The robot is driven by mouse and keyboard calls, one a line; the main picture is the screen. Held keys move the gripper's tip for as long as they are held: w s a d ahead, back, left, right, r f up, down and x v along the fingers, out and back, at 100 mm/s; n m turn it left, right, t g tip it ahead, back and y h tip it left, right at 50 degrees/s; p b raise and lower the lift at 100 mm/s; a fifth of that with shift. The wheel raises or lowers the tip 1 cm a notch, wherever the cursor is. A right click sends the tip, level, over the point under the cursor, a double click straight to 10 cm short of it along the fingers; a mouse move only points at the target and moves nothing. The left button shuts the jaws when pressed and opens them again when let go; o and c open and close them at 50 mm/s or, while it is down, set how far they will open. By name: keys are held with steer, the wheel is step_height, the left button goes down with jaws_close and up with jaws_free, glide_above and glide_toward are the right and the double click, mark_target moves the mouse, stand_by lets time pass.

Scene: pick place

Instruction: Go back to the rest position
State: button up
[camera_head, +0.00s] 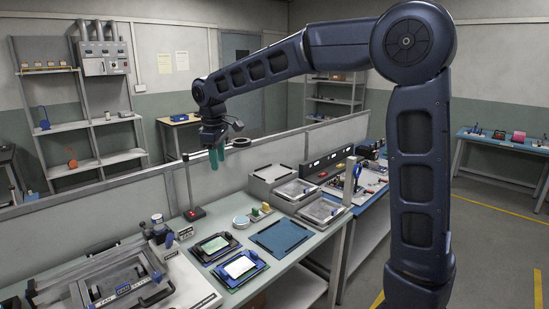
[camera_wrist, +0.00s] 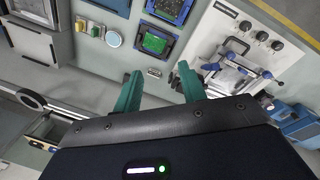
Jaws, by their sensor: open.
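My gripper (camera_head: 216,157) hangs from the arm above the back part of the workbench (camera_head: 205,258), near the low partition. Its two green fingers also show in the wrist view (camera_wrist: 157,87), spread apart with nothing between them. In the head view the fingers point down, well above the bench surface, and touch nothing. My arm arches from the right side of the head view over to the gripper.
Below are a blue mat (camera_head: 281,236), two blue-framed devices (camera_head: 214,246) (camera_head: 239,267), grey trays (camera_head: 296,189) and a clamp fixture (camera_head: 118,281). A thin upright post (camera_head: 188,185) stands left of my gripper. A low partition (camera_head: 120,208) runs behind the bench.

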steer(key=s+d+r+m+t, duration=0.15)
steer(key=d+m, duration=0.55)
steer(key=d, duration=1.9)
steer(key=s+d+f+m, duration=0.3)
steer(key=s+d, duration=0.4)
steer(key=d, duration=0.3)
steer(key=s+d+f+m+t, duration=0.1)
steer(key=s+d+f+m, duration=0.3)
steer(key=d, duration=0.5)
steer(key=s+m, duration=0.2)
steer(key=s, duration=0.1)
steer(key=shift+d, duration=0.35)
steer(key=shift+o, duration=0.5)
steer(key=shift+t, duration=0.25)
